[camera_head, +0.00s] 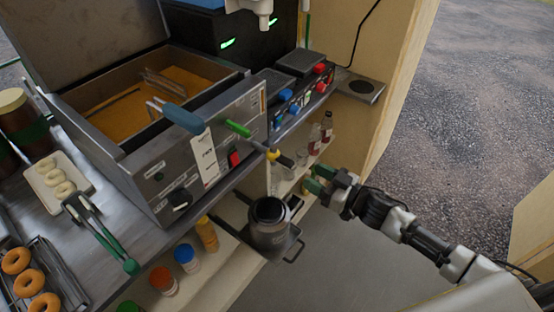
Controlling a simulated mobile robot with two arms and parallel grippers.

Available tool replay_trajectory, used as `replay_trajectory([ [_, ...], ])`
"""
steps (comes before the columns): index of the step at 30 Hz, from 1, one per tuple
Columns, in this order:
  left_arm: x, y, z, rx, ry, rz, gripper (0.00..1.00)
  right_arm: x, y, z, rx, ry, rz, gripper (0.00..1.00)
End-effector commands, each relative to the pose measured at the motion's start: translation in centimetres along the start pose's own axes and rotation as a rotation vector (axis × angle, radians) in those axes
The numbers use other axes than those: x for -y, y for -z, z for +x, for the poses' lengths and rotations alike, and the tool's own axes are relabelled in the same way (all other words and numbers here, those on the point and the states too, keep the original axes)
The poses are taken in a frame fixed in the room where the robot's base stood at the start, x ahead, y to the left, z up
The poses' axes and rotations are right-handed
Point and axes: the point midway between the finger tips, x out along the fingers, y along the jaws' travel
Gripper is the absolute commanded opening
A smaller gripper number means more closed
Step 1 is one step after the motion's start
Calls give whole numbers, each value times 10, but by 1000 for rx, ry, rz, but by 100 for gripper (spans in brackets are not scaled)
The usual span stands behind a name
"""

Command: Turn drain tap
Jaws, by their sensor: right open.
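The fryer (152,184) is a steel box with an open lid and orange-brown oil inside. On its front right is the drain tap (272,154), with a yellow part, a dark end and a green-tipped lever (238,129) slanting up to the left. My right gripper (318,179) comes in from the right, a little below and right of the tap. Its green-tipped fingers are apart and empty, and it appears not to touch the tap. A dark metal pot (270,238) stands below the tap. My left gripper does not show.
Bottles (327,126) stand on the shelf behind my right gripper. Jars with coloured caps (186,260) stand on the lower shelf. Green-handled tongs (103,236), a doughnut tray (56,209) and a doughnut rack (62,291) lie left. Open floor (330,260) is below my right arm.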

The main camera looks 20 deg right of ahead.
Motion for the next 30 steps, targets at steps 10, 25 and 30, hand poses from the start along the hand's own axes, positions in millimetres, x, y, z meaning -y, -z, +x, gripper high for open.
replay_trajectory([
  [10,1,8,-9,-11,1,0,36,-1,1,65,-2,-4,1,49],
  [25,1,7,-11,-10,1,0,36,-1,-1,99,2,-5,0,49],
  [30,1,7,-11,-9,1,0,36,-1,-1,99,2,-5,0,40],
])
